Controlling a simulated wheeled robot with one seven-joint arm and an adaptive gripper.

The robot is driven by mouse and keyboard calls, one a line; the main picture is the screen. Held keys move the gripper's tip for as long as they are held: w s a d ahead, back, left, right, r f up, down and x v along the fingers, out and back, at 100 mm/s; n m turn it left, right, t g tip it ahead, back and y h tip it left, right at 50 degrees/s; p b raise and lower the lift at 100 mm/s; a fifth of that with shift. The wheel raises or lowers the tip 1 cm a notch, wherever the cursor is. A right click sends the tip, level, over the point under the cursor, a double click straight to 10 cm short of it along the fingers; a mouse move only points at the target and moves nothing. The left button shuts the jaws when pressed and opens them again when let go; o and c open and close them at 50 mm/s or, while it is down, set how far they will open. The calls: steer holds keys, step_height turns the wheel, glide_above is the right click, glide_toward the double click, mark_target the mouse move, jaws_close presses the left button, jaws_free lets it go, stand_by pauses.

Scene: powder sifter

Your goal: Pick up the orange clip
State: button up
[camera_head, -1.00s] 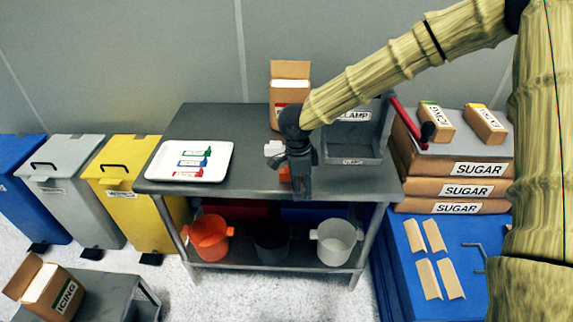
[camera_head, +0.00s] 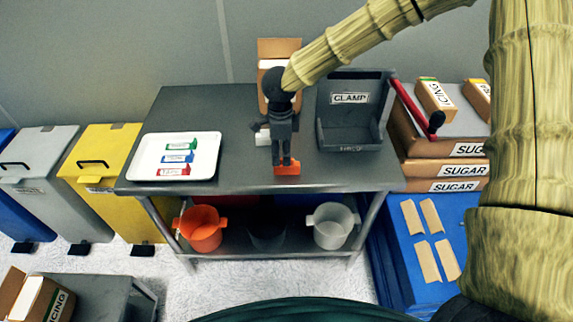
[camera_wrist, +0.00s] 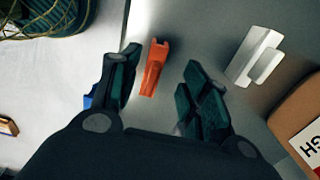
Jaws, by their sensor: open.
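The orange clip (camera_head: 288,168) lies on the grey table top (camera_head: 240,150) near its front edge. In the wrist view the orange clip (camera_wrist: 153,68) shows between and just beyond my open fingers, closer to the left one. My gripper (camera_head: 286,160) points down over the clip in the head view and partly covers it. In the wrist view my gripper (camera_wrist: 158,88) is open, with nothing held between its fingers. I cannot tell the exact height gap between the fingertips and the clip.
A white block-like piece (camera_wrist: 256,56) lies right of the clip, beside an open cardboard box (camera_head: 278,48). A grey clamp bin (camera_head: 350,128) stands to the right. A white tray (camera_head: 205,170) with several coloured labelled pieces lies left. Buckets stand on the lower shelf.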

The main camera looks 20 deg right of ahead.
steer(key=shift+s+d+f+p, duration=0.1)
steer(key=shift+s+f+p, duration=0.1)
steer(key=shift+f, duration=0.7)
steer(key=shift+s+d+f+p, duration=0.1)
steer(key=shift+f+p, duration=0.05)
steer(key=shift+f, duration=0.8)
steer(key=shift+s+f+p, duration=0.1)
steer(key=shift+f+p, duration=0.1)
steer(key=shift+f, duration=0.7)
steer(key=c, duration=1)
